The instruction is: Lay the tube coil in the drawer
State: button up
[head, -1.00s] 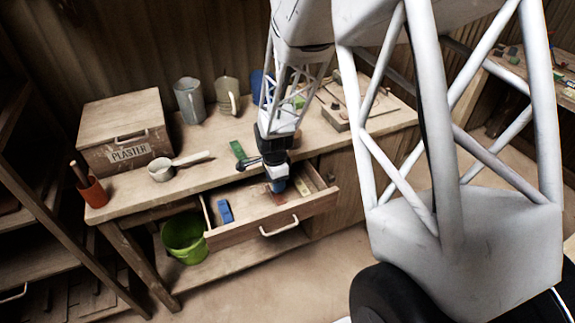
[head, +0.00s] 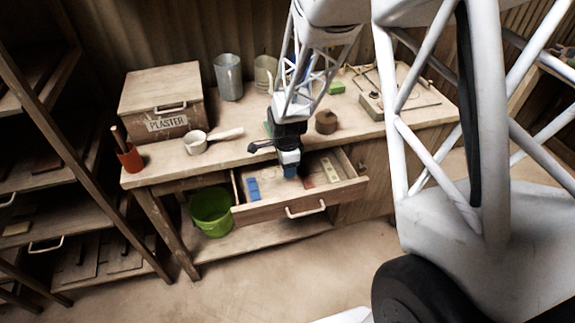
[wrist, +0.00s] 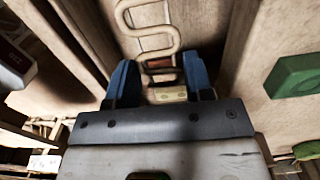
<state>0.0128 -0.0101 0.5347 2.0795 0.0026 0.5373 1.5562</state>
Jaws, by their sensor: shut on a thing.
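The drawer (head: 272,211) is pulled open under the bench top. My gripper (head: 289,171) points down at the drawer opening, over its middle. In the wrist view, the two blue fingers of my gripper (wrist: 161,88) are shut on the tube coil (wrist: 155,38), a pale winding tube. It runs between the fingers and out past them. The coil cannot be made out in the head view, where my gripper hides that spot. I cannot tell whether the coil touches the drawer floor.
A blue block (head: 253,188) lies in the drawer's left part, and small pieces lie in its right compartment. On the bench are a plaster box (head: 163,103), a ladle (head: 197,143), mugs and a brown round thing (head: 326,122). A green bucket (head: 211,212) stands below.

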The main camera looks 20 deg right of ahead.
aim_at(287, 187)
jog(key=shift+f, duration=0.25)
jog(key=shift+f, duration=3.15)
jog(key=shift+f, duration=0.55)
jog(key=o, duration=1)
jog(key=shift+r, duration=0.1)
jog(key=shift+r, duration=3.8)
